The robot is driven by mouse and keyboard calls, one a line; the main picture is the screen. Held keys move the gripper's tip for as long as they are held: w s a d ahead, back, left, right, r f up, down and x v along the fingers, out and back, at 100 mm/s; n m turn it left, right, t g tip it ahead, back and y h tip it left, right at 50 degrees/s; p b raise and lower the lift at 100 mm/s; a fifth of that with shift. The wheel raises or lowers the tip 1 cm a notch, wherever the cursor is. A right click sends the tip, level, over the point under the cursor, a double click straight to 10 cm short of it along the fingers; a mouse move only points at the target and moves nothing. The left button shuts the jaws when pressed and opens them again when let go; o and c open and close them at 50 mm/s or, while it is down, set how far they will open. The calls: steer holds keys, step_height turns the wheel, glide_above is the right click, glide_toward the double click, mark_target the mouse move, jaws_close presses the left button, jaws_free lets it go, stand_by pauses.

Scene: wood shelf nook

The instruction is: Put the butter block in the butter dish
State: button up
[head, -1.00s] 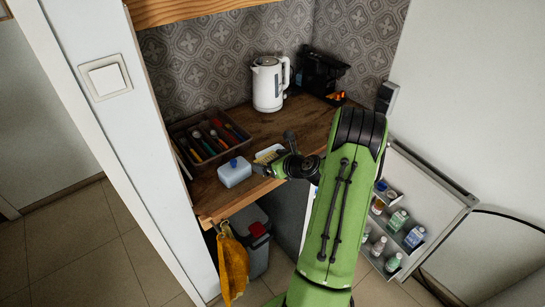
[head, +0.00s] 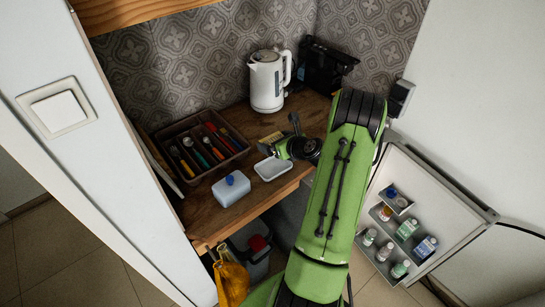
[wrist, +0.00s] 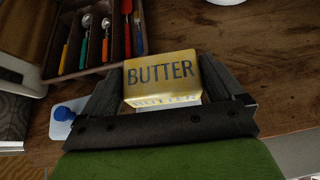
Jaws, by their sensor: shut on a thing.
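My gripper (head: 277,143) is shut on the yellow butter block (wrist: 162,76), which is lettered BUTTER. In the wrist view the block sits between the two dark fingers (wrist: 168,88). In the head view the block (head: 270,138) shows partly, just behind the white, shallow, empty butter dish base (head: 272,170). I cannot tell its exact height above the counter. The pale blue-white dish lid (head: 231,191) with a blue knob stands apart, left of the base, near the counter's front edge. The lid also shows in part at the left of the wrist view (wrist: 64,128).
A dark cutlery tray (head: 178,133) with several utensils stands behind and left of the lid. A white kettle (head: 266,82) and a dark appliance (head: 322,65) stand at the back. The wooden counter (head: 204,214) ends in front, with a bin (head: 250,250) below.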

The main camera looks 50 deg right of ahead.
steer(key=f, duration=0.6)
steer(key=f+b, duration=0.1)
steer(key=f, duration=0.2)
steer(key=shift+s+a+f, duration=0.1)
steer(key=shift+s+a, duration=0.1)
steer(key=shift+s, duration=0.1)
steer(key=shift+s+a, duration=0.1)
